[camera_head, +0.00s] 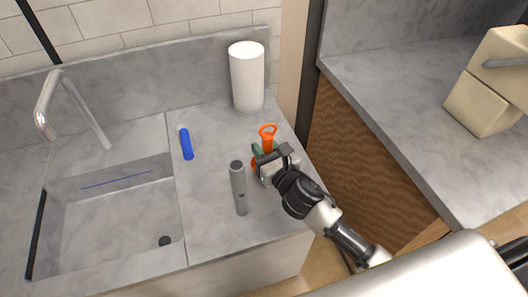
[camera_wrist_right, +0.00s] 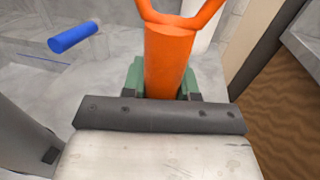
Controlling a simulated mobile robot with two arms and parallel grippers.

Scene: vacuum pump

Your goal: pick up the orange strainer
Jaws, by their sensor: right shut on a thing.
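The orange strainer (camera_head: 267,143) stands at the right part of the sink counter in the head view, its looped top pointing up and away. My right gripper (camera_head: 266,157) is shut on it, with green finger pads on both sides of the orange shaft. The strainer (camera_wrist_right: 169,62) fills the middle of the right wrist view, between the green fingers (camera_wrist_right: 163,82). Its lower part is mostly hidden by the gripper. I cannot tell whether it touches the counter. My left gripper is not in view.
A grey cylinder (camera_head: 239,188) stands just left of my right gripper. A blue cylindrical object (camera_head: 186,143) lies farther left, near the sink (camera_head: 110,225). A white paper roll (camera_head: 247,78) stands behind the strainer. A wooden-sided counter (camera_head: 365,160) is to the right.

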